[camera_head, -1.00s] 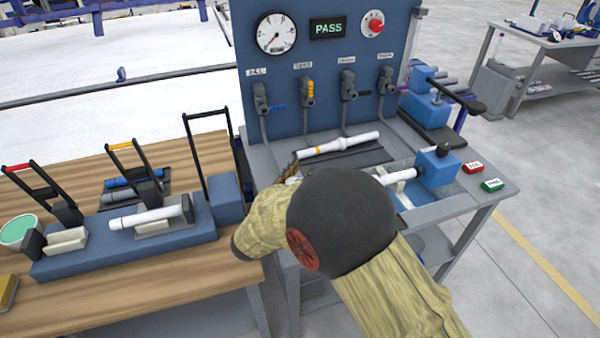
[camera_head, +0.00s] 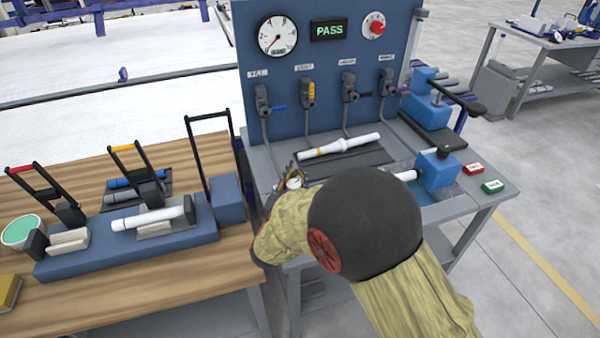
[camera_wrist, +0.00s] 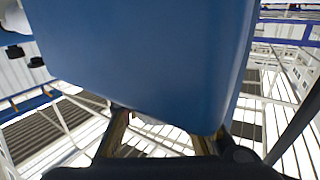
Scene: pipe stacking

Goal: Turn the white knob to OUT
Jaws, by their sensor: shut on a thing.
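My gripper (camera_head: 293,176) is low at the left part of the grey test bench, with my elbow and sleeve covering much of it. A small white part, apparently the white knob (camera_head: 294,183), shows at its fingertips. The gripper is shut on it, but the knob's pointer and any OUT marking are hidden. In the wrist view, my gripper's two fingers (camera_wrist: 160,138) show at the bottom edge. A large blue block (camera_wrist: 150,60) fills most of that view, and the grip itself is hard to make out there.
A white pipe (camera_head: 340,146) lies on a dark mat behind my gripper. The blue panel (camera_head: 290,70) carries a gauge, a PASS display, a red dial and several valves. A blue clamp fixture (camera_head: 130,240) stands on the wooden table to the left. Red and green buttons (camera_head: 483,178) sit at right.

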